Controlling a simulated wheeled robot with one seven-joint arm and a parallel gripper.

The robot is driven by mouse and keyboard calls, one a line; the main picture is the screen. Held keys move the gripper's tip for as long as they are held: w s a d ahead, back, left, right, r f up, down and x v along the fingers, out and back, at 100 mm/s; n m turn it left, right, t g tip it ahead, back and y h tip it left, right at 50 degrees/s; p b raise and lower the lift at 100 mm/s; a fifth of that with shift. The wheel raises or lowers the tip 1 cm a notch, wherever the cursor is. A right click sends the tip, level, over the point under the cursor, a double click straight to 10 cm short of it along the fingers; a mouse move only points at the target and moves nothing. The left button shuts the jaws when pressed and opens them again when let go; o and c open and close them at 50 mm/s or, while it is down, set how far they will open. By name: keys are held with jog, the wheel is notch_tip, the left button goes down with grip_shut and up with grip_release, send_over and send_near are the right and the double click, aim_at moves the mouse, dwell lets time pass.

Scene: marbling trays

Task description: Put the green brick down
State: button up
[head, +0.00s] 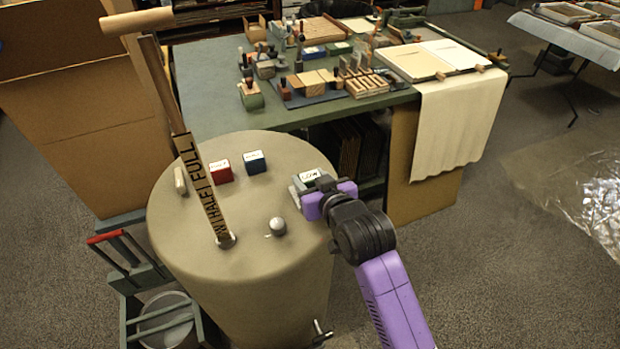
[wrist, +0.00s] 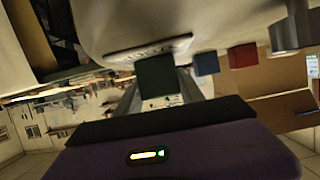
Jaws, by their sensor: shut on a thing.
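The green brick (wrist: 156,77) is dark green and sits between the two fingers of my gripper (wrist: 157,98) in the wrist view. In the head view my gripper (head: 309,187) is at the right side of the round table top (head: 255,215), and its fingers hide most of the brick. A pale lettered surface (head: 311,175) shows there. In the wrist view a thin pale lettered plate (wrist: 140,49) lies right by the brick's far end. I cannot tell whether the brick touches it.
A blue brick (head: 255,162) and a red brick (head: 221,171) stand on the round top. A tall lettered stick (head: 200,185) and a round metal knob (head: 278,226) stand nearer the left and front. A green workbench (head: 215,75) with many tools is behind.

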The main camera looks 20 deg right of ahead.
jog(key=o, duration=1.4)
jog(key=shift+f, duration=0.1)
jog(key=shift+c, duration=0.2)
jog(key=shift+s+r, duration=0.2)
jog(key=v, duration=1.1)
jog(key=shift+s+r, duration=0.2)
jog(key=shift+s, duration=0.05)
